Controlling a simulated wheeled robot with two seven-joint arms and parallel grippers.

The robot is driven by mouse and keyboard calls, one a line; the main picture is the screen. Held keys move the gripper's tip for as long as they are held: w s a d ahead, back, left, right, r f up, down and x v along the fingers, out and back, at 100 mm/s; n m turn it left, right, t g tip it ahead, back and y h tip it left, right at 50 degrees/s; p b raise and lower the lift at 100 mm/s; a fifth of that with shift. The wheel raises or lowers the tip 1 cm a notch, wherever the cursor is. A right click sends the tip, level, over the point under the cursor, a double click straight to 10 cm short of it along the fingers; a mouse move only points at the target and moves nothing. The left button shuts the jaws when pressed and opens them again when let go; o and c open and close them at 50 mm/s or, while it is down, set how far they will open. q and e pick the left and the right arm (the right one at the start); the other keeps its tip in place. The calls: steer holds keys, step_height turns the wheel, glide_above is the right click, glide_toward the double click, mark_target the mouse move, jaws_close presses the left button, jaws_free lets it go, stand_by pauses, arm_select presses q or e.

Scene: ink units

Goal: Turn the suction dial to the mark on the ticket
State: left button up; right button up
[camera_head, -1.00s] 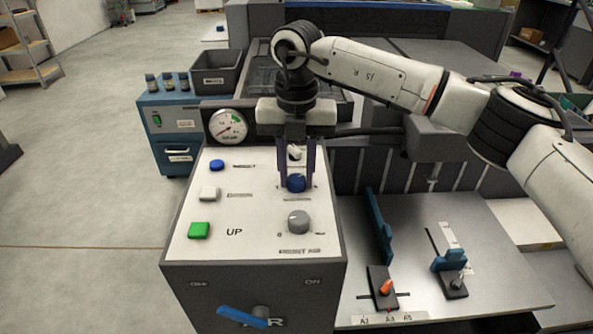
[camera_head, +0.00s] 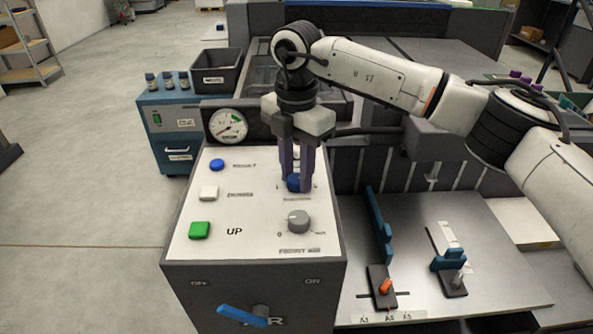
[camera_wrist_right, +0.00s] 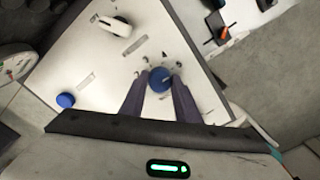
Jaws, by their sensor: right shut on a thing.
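The blue suction dial (camera_head: 293,183) sits on the sloped white panel (camera_head: 262,250), between the fingertips of my right gripper (camera_head: 296,186). In the right wrist view the round blue dial (camera_wrist_right: 159,79) is between the two purple-grey fingers of my right gripper (camera_wrist_right: 160,88), which is shut on it. Small printed numbers ring the dial there, and a pale mark shows on its top; which number it points to is unclear. In the head view the fingers hide much of the dial. I cannot make out the ticket. My left gripper is not in view.
A round gauge (camera_head: 228,125) stands at the panel's back left. A grey knob (camera_head: 298,221) is just in front of the dial. Blue, white and green (camera_head: 200,230) buttons line the left side. A blue lever (camera_head: 242,316) is on the front face.

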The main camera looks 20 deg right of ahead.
mark_target(297, 177)
steer(key=shift+w+r, duration=0.1)
stand_by(0.4)
steer(key=o, duration=1)
steer(key=shift+o, duration=0.2)
step_height(297, 177, up, 10)
steer(key=shift+r, duration=0.15)
